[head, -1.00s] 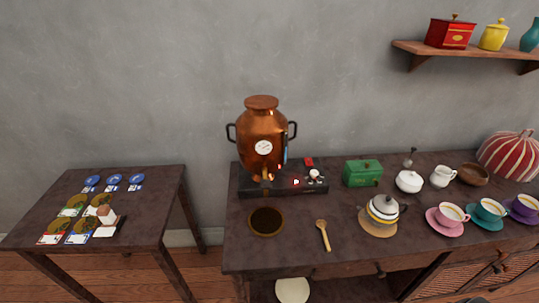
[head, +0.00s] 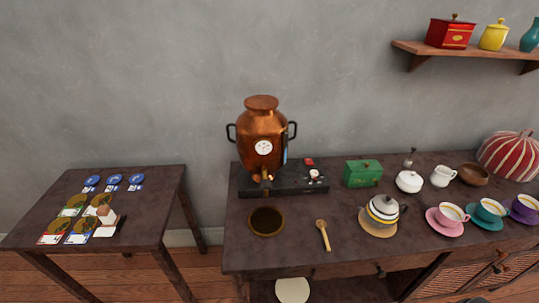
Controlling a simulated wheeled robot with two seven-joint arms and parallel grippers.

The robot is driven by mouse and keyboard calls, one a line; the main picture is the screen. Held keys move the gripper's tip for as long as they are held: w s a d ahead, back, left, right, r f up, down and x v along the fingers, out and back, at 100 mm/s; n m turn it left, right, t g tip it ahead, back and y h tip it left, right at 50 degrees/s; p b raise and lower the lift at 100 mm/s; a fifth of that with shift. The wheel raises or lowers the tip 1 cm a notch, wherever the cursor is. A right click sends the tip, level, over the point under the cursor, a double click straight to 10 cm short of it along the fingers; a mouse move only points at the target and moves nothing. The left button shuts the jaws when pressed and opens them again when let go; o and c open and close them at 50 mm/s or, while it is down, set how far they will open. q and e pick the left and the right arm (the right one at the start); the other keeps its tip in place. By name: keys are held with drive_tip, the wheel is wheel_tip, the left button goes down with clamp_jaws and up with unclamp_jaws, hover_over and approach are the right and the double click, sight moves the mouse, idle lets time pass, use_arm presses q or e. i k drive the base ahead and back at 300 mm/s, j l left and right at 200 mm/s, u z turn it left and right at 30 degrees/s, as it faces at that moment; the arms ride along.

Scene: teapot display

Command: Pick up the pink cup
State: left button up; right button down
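The pink cup (head: 452,213) has a white and yellow interior and sits upright on a pink saucer (head: 432,222) on the right part of the long dark table (head: 340,205). A teal cup (head: 489,208) on a teal saucer stands just right of it, and a purple cup (head: 523,205) is further right.
A striped teapot (head: 384,209) on a round mat is left of the pink cup. A white jug (head: 442,175), white lidded pot (head: 409,181) and green box (head: 362,173) stand behind. A copper urn (head: 262,130) is further left. The table's front edge is clear.

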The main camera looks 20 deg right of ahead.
sight(447, 214)
drive_tip(key=z, duration=2.35)
